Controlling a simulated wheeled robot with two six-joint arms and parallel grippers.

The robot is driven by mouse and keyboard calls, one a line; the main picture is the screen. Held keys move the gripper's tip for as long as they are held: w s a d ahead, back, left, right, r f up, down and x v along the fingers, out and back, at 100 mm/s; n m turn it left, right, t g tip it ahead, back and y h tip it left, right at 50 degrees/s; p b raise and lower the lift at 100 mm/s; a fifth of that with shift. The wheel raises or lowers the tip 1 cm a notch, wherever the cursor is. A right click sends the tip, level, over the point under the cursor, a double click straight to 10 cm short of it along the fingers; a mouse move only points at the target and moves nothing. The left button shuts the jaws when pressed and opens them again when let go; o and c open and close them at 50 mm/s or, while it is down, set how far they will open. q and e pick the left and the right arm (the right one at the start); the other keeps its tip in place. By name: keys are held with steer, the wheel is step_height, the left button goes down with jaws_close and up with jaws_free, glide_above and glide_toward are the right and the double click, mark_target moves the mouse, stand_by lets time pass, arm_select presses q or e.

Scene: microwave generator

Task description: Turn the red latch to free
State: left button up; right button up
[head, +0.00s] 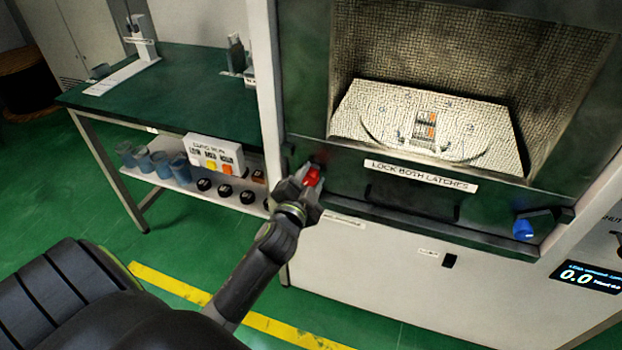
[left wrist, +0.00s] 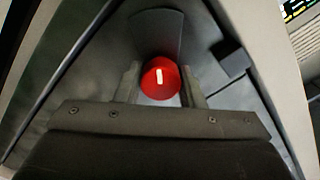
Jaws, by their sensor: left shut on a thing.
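The red latch (head: 312,177) sits at the lower left corner of the dark door frame of the cabinet. My left gripper (head: 304,180) is at it, with its fingers around the red knob. In the left wrist view the round red knob (left wrist: 160,80) lies between the two fingers of my left gripper (left wrist: 160,88), and a white mark on its face runs nearly along the picture's vertical. A dark rounded plate (left wrist: 156,35) shows behind the knob. The blue latch (head: 524,228) is at the lower right corner of the door frame. My right gripper is not in view.
A label reading "LOCK BOTH LATCHES" (head: 421,176) is above a dark handle (head: 410,200). Behind the mesh window is a pale plate (head: 352,112). A green-topped bench (head: 190,85) stands left of the cabinet, with cups and a button box (head: 214,153) on its lower shelf.

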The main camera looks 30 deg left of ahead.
arm_select(q)
steer(key=shift+s+a+f, duration=0.1)
steer(key=shift+f, duration=0.3)
stand_by(1.7)
steer(key=o, duration=1)
steer(key=shift+a+r+n, duration=0.1)
steer(key=shift+n, duration=0.2)
steer(key=shift+r, duration=0.1)
steer(key=shift+d+p+v, duration=0.2)
steer(key=shift+p+v, duration=0.3)
steer(key=shift+v, duration=8.2)
